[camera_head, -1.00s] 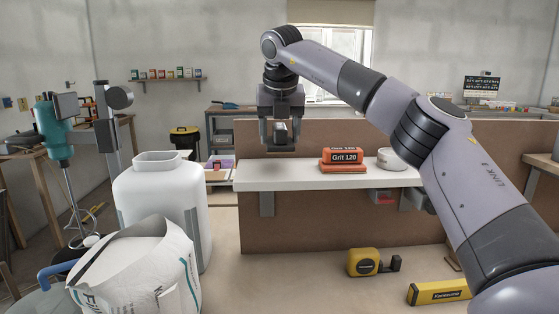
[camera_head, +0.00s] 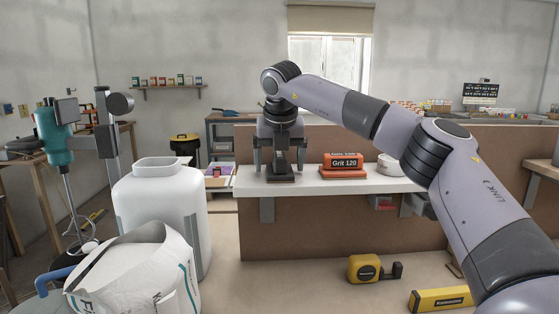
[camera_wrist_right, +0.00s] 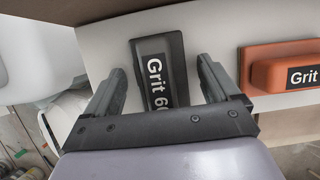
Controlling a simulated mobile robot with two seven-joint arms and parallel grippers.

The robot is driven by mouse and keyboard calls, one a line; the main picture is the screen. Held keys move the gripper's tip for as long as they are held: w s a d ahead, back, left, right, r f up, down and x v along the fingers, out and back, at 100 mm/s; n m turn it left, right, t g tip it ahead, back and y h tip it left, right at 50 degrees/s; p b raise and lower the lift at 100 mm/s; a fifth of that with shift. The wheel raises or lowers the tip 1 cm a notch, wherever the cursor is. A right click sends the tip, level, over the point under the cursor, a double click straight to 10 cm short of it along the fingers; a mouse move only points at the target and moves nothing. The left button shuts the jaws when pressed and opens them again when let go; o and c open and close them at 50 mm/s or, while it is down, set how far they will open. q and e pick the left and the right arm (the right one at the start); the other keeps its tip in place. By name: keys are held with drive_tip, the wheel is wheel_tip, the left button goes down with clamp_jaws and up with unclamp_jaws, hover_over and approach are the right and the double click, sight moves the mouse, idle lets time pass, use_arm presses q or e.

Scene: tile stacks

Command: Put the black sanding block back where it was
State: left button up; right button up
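The black sanding block (camera_head: 281,178), labelled Grit 60 in the right wrist view (camera_wrist_right: 158,72), lies on the left part of the white shelf (camera_head: 245,183). My right gripper (camera_head: 280,168) is above the block, with its fingers spread on either side. In the right wrist view my right gripper (camera_wrist_right: 162,68) shows a gap between each finger and the block. An orange Grit 120 block (camera_head: 343,162) sits to the right on the shelf, and also shows in the right wrist view (camera_wrist_right: 285,70). My left gripper is out of view.
A round white tub (camera_head: 387,164) stands farther right on the shelf, partly behind my right arm. A white container (camera_head: 158,205) and an open bag (camera_head: 140,275) stand at left. A tape measure (camera_head: 364,269) and a yellow level (camera_head: 440,299) lie on the bench.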

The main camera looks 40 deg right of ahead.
drive_tip(key=v, duration=1.2)
drive_tip(key=shift+r, duration=0.2)
idle(0.4)
